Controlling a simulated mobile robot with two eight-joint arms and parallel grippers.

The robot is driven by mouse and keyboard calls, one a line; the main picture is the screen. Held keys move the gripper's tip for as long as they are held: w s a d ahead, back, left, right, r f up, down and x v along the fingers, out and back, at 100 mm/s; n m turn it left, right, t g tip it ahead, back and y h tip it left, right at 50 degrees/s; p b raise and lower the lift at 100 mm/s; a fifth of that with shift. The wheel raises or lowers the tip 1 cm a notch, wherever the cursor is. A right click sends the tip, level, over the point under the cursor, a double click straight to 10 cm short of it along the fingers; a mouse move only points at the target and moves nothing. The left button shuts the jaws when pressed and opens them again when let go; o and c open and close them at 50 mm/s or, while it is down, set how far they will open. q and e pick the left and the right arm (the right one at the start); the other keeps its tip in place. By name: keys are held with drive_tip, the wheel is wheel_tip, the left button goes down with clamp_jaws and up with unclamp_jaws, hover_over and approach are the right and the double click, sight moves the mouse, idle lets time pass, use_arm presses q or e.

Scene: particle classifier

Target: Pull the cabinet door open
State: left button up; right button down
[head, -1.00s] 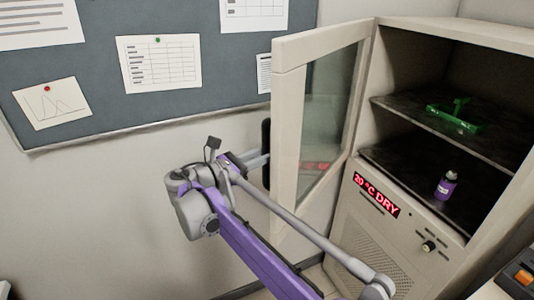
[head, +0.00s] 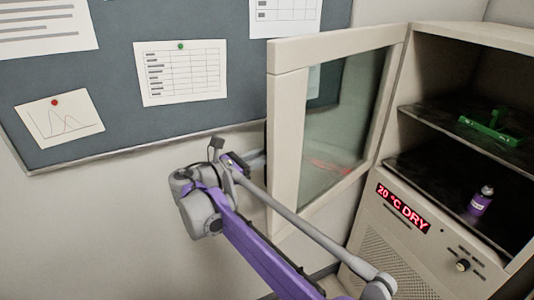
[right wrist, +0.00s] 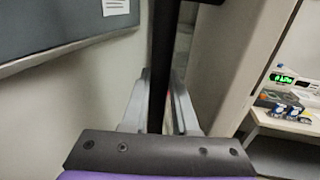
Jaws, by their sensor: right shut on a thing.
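The cabinet door (head: 287,150) is a beige frame with a glass pane and stands wide open at the cabinet's left side. In the head view, my right gripper (head: 255,165) is at the door's free edge, its fingertips partly hidden behind the frame. In the right wrist view, its two fingers (right wrist: 159,105) are closed on the dark vertical door handle (right wrist: 164,45). The beige cabinet (head: 388,262) shows its open upper compartment and a red "20 °C DRY" display (head: 403,208). My left gripper is not in view.
A green object (head: 490,129) lies on the upper shelf, and a purple bottle (head: 481,201) stands below it. A grey pinboard (head: 115,100) with papers hangs on the wall behind the door. The right wrist view shows a side table (right wrist: 285,125) with small items.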

drive_tip(key=shift+w+a, duration=0.2)
drive_tip(key=shift+w, duration=0.05)
idle(0.3)
drive_tip(key=c, duration=1)
unclamp_jaws()
drive_tip(key=b+v, duration=0.1)
drive_tip(key=v, duration=0.9)
drive_tip(key=shift+s+a, duration=0.25)
drive_tip(key=shift+s, duration=0.05)
